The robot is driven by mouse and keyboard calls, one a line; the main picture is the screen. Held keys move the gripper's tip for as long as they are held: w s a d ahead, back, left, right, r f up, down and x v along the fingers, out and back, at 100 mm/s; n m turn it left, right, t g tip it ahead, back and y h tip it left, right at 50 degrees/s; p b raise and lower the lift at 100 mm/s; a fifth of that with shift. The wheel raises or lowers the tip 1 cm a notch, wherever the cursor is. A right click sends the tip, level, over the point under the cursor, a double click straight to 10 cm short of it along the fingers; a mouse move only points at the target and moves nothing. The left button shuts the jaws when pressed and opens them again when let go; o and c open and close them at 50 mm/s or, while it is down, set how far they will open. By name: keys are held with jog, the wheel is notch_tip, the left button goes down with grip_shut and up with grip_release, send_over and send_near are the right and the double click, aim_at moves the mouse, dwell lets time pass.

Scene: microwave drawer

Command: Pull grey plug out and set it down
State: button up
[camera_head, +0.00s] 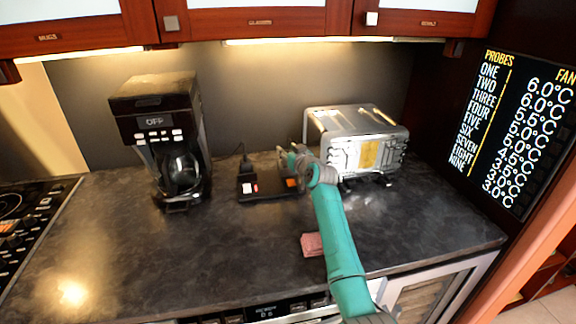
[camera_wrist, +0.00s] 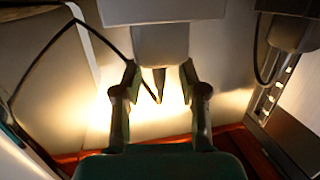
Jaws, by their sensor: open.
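In the wrist view, which looks upside down, a pale grey block, apparently the grey plug (camera_wrist: 160,45), has a dark tapered tip with a thin dark cord running off it. My gripper (camera_wrist: 160,78) is open, with one finger on each side of that tip. I cannot tell whether either finger touches it. In the head view my gripper (camera_head: 298,158) is over the right end of the black power strip (camera_head: 262,196), left of the toaster. The grey plug cannot be made out there, being behind or blending with my gripper.
A black plug (camera_head: 245,163) with a cord stands at the strip's left end. The coffee maker (camera_head: 155,110) is to the left, and the silver toaster (camera_head: 320,118) is close on the right. A pink sponge (camera_head: 312,244) lies in front. The counter (camera_head: 240,250) is clear at front left.

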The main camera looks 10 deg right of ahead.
grip_shut()
